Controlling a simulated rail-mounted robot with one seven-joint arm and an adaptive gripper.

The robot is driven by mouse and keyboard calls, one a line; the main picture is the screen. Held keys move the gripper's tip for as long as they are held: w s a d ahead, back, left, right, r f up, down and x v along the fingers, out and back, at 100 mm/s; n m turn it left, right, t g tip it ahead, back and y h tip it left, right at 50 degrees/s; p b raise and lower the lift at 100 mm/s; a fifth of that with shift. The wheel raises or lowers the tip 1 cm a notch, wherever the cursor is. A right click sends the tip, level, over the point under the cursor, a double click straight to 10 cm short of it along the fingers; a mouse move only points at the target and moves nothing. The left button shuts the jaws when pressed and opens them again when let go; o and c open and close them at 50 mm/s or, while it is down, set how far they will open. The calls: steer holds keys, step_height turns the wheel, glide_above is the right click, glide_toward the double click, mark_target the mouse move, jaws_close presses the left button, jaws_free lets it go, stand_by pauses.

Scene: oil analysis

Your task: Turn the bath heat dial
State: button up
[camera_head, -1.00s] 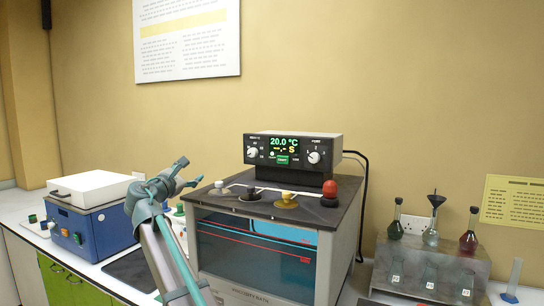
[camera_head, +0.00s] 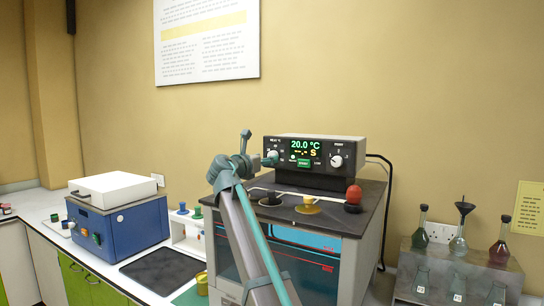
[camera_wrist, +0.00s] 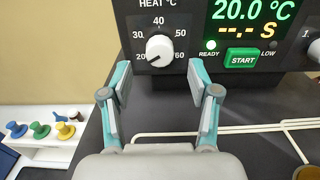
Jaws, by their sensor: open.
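The bath heat dial (camera_wrist: 159,48) is a white knob under the label "HEAT °C", with marks from 20 to 60. Its pointer line aims down and left, near 20. It also shows in the head view (camera_head: 272,155) on the left of the black control panel (camera_head: 314,168). The display (camera_wrist: 246,20) reads 20.0 °C, with the READY light lit green. My gripper (camera_wrist: 159,85) is open and empty in the wrist view. Its two fingers point at the panel, one to each side of the dial and short of it. In the head view my gripper (camera_head: 262,163) is just left of the dial.
A green START button (camera_wrist: 242,59) and another white knob (camera_head: 336,161) sit to the right. Yellow (camera_head: 308,205) and red (camera_head: 353,194) stoppers stand on the bath top. A blue device (camera_head: 118,222) stands left, and a flask rack (camera_head: 458,272) stands right.

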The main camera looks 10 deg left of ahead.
mark_target(271, 154)
steer(key=shift+p+x, duration=0.35)
steer(key=shift+x, duration=2.05)
steer(key=c, duration=1.1)
steer(key=shift+c, duration=0.2)
